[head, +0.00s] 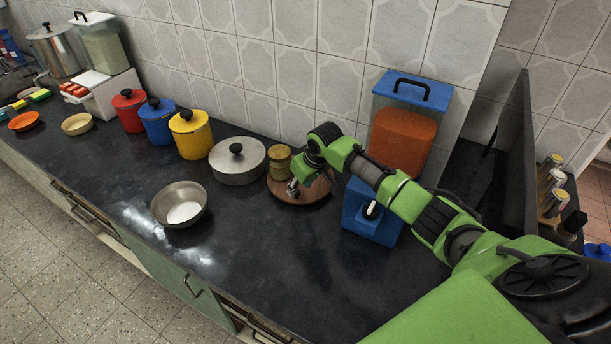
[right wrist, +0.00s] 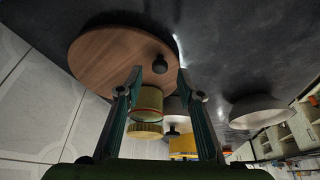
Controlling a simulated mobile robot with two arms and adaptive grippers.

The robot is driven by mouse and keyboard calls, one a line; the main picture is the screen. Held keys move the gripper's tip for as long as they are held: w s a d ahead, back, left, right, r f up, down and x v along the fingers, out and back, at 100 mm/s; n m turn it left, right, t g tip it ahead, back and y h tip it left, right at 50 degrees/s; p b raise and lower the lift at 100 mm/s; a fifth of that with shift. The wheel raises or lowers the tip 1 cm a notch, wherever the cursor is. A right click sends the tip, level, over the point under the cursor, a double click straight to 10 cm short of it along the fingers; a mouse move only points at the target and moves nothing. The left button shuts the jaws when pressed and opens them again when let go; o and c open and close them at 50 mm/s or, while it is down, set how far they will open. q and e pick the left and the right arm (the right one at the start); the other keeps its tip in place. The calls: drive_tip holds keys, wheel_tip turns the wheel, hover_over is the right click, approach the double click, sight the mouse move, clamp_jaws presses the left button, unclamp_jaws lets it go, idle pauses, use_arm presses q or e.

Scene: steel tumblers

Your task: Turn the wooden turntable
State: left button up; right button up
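The wooden turntable (head: 316,193) is a round brown board on the dark counter, partly covered by my right arm. It fills the upper left of the right wrist view (right wrist: 100,55). A small dark knob (right wrist: 159,64) stands near its edge. A yellow-olive jar (head: 279,160) is at its back left and also shows in the right wrist view (right wrist: 147,101). My right gripper (head: 293,188) is over the turntable's near left part. In the right wrist view its fingers (right wrist: 160,72) are apart, with the knob between the tips; contact cannot be told. My left gripper is out of view.
A silver lidded pot (head: 237,165) stands close left of the turntable, a metal bowl (head: 180,205) front left. A blue box (head: 371,213) and a blue-lidded container (head: 403,135) are to the right. Yellow (head: 191,135), blue and red canisters line the wall. The front counter is clear.

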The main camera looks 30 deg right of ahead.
drive_tip(key=v, duration=0.9)
